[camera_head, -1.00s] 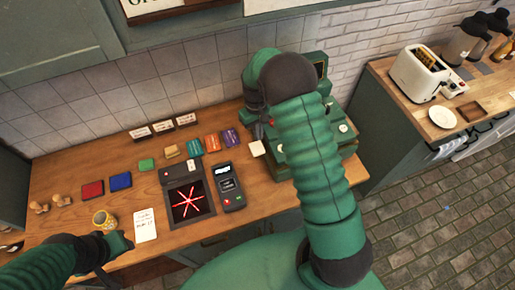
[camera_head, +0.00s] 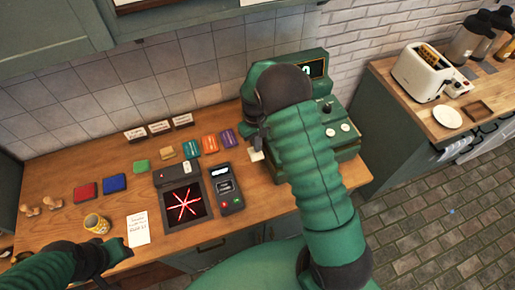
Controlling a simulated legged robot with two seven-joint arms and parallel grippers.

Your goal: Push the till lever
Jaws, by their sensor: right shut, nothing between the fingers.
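The green till (camera_head: 349,149) stands at the right end of the wooden counter, with a lit display (camera_head: 317,69) on top and pale round buttons on its front. A small dark knob (camera_head: 327,107) stands up on the till; I cannot tell whether it is the lever. My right arm covers much of the till's left side. My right gripper (camera_head: 259,143) is shut and empty, pointing down at the till's left side; its fingertips are small and partly hidden. My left gripper (camera_head: 112,262) is low at the left, over the counter's front edge; its jaws are unclear.
A card reader (camera_head: 226,188) and a dark pad with red lines (camera_head: 186,204) lie left of the till. A patterned mug (camera_head: 97,224) and a white note (camera_head: 137,229) are near my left gripper. A toaster (camera_head: 421,72) stands on the right counter.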

